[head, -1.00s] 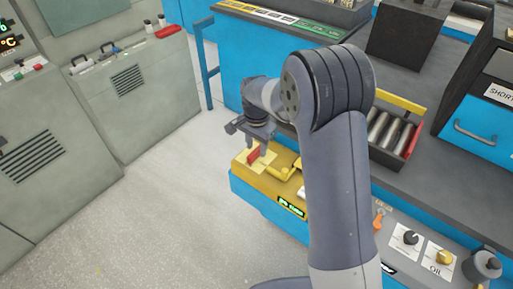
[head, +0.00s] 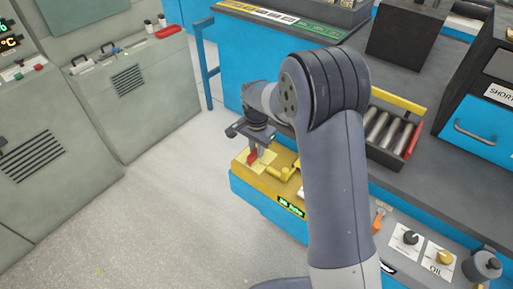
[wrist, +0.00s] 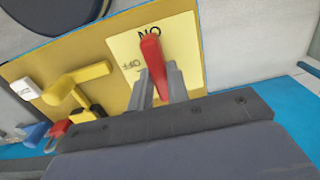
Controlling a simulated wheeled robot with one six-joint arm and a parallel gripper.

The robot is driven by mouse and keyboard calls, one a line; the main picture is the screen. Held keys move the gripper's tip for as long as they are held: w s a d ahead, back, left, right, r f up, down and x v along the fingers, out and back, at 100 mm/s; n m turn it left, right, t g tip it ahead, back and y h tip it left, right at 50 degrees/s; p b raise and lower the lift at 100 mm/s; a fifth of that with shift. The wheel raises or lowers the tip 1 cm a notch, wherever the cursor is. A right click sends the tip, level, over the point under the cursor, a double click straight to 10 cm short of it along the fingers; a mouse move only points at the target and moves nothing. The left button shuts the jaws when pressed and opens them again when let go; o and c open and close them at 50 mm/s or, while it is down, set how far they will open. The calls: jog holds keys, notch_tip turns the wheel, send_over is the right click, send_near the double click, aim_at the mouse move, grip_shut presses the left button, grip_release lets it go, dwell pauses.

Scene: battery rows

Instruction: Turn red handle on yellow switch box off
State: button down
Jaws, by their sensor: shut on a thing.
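The yellow switch box (head: 262,180) stands low at the middle of the head view, and its yellow top (wrist: 100,50) fills much of the wrist view. The red handle (wrist: 152,58) sits on a pale yellow plate (wrist: 190,45) marked ON and OFF. In the wrist view the handle's far end lies by the word ON, with OFF beside it. My gripper (wrist: 160,84) is shut on the red handle, one grey finger on each side. In the head view my gripper (head: 260,151) is over the plate and the handle (head: 252,157) shows below it.
A yellow lever (wrist: 78,80) and a white-tipped switch (wrist: 25,90) are beside the plate. A tray of grey cylinders (head: 412,145) stands on the bench at right. Grey cabinets (head: 130,85) stand at left, with clear floor (head: 150,220) before them.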

jog(key=shift+n, duration=0.3)
jog(key=n, duration=0.3)
jog(key=shift+n, duration=0.4)
jog(key=n, duration=0.9)
jog(key=shift+n, duration=2.2)
jog(key=c, duration=1.4)
grip_release()
jog(key=shift+o, duration=0.2)
